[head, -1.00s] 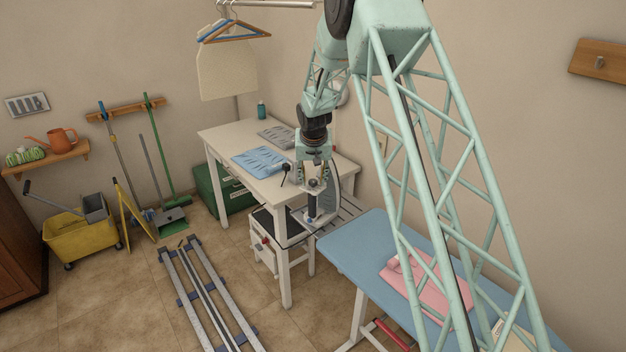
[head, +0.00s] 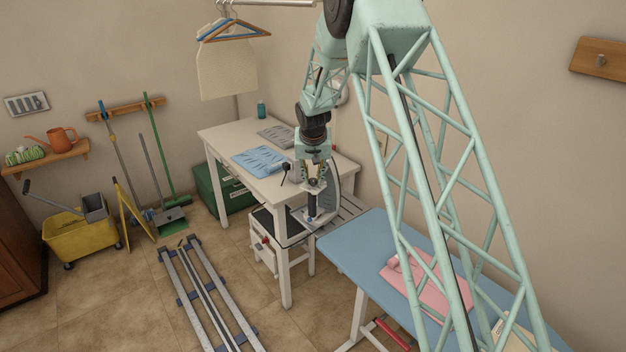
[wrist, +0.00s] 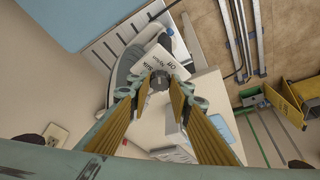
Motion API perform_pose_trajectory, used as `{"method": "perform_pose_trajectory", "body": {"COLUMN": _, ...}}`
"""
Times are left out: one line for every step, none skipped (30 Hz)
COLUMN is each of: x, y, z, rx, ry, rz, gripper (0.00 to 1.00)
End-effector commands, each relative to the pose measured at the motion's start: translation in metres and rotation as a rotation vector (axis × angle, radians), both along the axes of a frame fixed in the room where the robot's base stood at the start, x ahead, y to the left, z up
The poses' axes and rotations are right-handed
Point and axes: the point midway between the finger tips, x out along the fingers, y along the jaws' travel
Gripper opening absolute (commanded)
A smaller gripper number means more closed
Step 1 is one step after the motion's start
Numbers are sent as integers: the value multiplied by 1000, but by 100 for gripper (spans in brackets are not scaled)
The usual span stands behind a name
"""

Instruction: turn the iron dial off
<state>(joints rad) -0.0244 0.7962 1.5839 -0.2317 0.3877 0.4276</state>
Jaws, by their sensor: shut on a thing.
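The iron (wrist: 122,72) shows in the wrist view as a white and grey body with a white face. Its dark round dial (wrist: 159,80) sits on that face, with small lettering around it, upside down and only partly legible. My gripper (wrist: 160,88) has its yellow-padded fingers shut on the dial from both sides. The fingertips partly cover the dial, and I cannot read its setting. In the head view my gripper (head: 314,184) points down over the iron (head: 312,207), at the slatted end of the ironing board (head: 345,245). The iron is partly hidden there.
A white table (head: 225,135) with a folded blue cloth (head: 262,160) stands close behind my gripper. A pink cloth (head: 425,290) lies on the board. Floor rails (head: 205,300) run at the front left. A yellow mop bucket (head: 75,235) stands farther left.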

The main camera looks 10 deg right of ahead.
Motion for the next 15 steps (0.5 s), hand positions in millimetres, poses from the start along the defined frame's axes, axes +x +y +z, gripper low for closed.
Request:
{"method": "perform_pose_trajectory", "body": {"x": 0, "y": 0, "z": -2, "rx": 0, "ry": 0, "rz": -7, "gripper": 8}}
{"method": "perform_pose_trajectory", "body": {"x": 0, "y": 0, "z": -2, "rx": 0, "ry": -1, "rz": -12, "gripper": 8}}
{"method": "perform_pose_trajectory", "body": {"x": 0, "y": 1, "z": -2, "rx": 0, "ry": -1, "rz": -18, "gripper": 8}}
{"method": "perform_pose_trajectory", "body": {"x": 1, "y": 1, "z": -2, "rx": -1, "ry": -1, "rz": -25, "gripper": 8}}
{"method": "perform_pose_trajectory", "body": {"x": 1, "y": 1, "z": -2, "rx": 0, "ry": -1, "rz": -32, "gripper": 8}}
{"method": "perform_pose_trajectory", "body": {"x": 1, "y": 1, "z": -3, "rx": 0, "ry": -1, "rz": -42, "gripper": 8}}
{"method": "perform_pose_trajectory", "body": {"x": 0, "y": 1, "z": -3, "rx": 1, "ry": -1, "rz": -52, "gripper": 8}}
{"method": "perform_pose_trajectory", "body": {"x": 0, "y": 1, "z": -3, "rx": -1, "ry": -1, "rz": -59, "gripper": 8}}
{"method": "perform_pose_trajectory", "body": {"x": 1, "y": 2, "z": -3, "rx": 0, "ry": -1, "rz": -70, "gripper": 8}}
{"method": "perform_pose_trajectory", "body": {"x": 1, "y": 2, "z": -3, "rx": -1, "ry": -2, "rz": -80, "gripper": 8}}
{"method": "perform_pose_trajectory", "body": {"x": 1, "y": 2, "z": -3, "rx": 0, "ry": -1, "rz": -91, "gripper": 8}}
{"method": "perform_pose_trajectory", "body": {"x": 0, "y": 2, "z": -3, "rx": 0, "ry": -1, "rz": -104, "gripper": 8}}
{"method": "perform_pose_trajectory", "body": {"x": 1, "y": 2, "z": -3, "rx": -1, "ry": -1, "rz": -114, "gripper": 8}}
{"method": "perform_pose_trajectory", "body": {"x": 1, "y": 3, "z": -3, "rx": -1, "ry": -2, "rz": -125, "gripper": 8}}
{"method": "perform_pose_trajectory", "body": {"x": 1, "y": 3, "z": -3, "rx": 0, "ry": -2, "rz": -139, "gripper": 8}}
